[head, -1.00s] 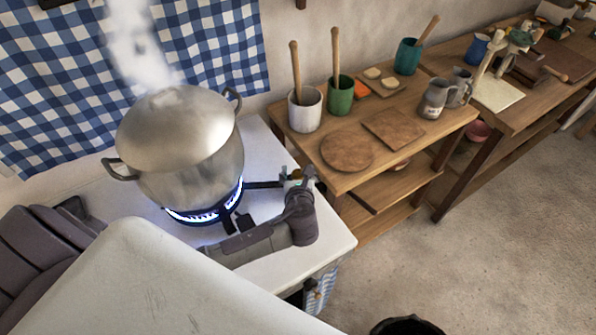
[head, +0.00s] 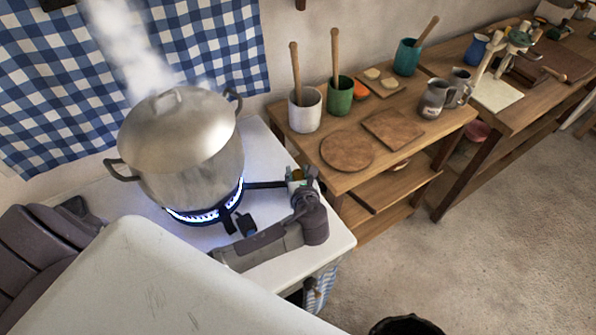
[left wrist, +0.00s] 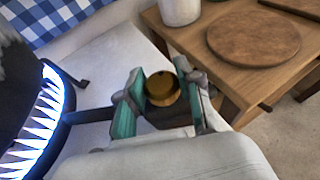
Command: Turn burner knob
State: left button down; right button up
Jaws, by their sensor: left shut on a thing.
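The burner knob (left wrist: 163,88) is a round brass-coloured piece in the left wrist view. It sits at the end of a dark pipe that runs from the burner. My left gripper (left wrist: 160,93) has its green-padded fingers on either side of the knob and is shut on it. In the head view my left gripper (head: 302,180) is at the right end of that pipe and mostly covers the knob. The burner (head: 208,214) is lit with a ring of blue-white flame. A lidded metal pot (head: 190,150) stands on it and steams. My right gripper is not in view.
The burner stands on a white worktop (head: 262,140). A wooden table (head: 350,180) close to the right holds cups, mugs and round and square boards. A blue checked curtain (head: 225,50) hangs behind the pot. Open floor (head: 480,240) lies at the right.

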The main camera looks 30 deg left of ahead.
pick_arm(q)
jog(key=n+g+y+p, duration=0.1)
jog(key=n+g+y, duration=0.1)
jog(key=n+g, duration=0.1)
jog(key=shift+d+y, duration=0.1)
jog(key=shift+y, duration=0.2)
jog(key=n+g+y, duration=0.1)
jog(key=n+g, duration=0.1)
jog(key=n, duration=0.1)
jog(key=shift+w+g+y, duration=0.1)
jog(key=shift+g+y, duration=0.2)
jog(key=shift+g, duration=0.1)
jog(key=n+g+b, duration=0.1)
jog(key=n+g, duration=0.1)
jog(key=g, duration=0.1)
jog(key=shift+f+n+y+b, duration=0.1)
jog(key=shift+n+y+b, duration=0.2)
jog(key=shift+n+y, duration=0.1)
jog(key=shift+n+g+b, duration=1.25)
jog(key=shift+n+g, duration=0.45)
jog(key=shift+g, duration=0.4)
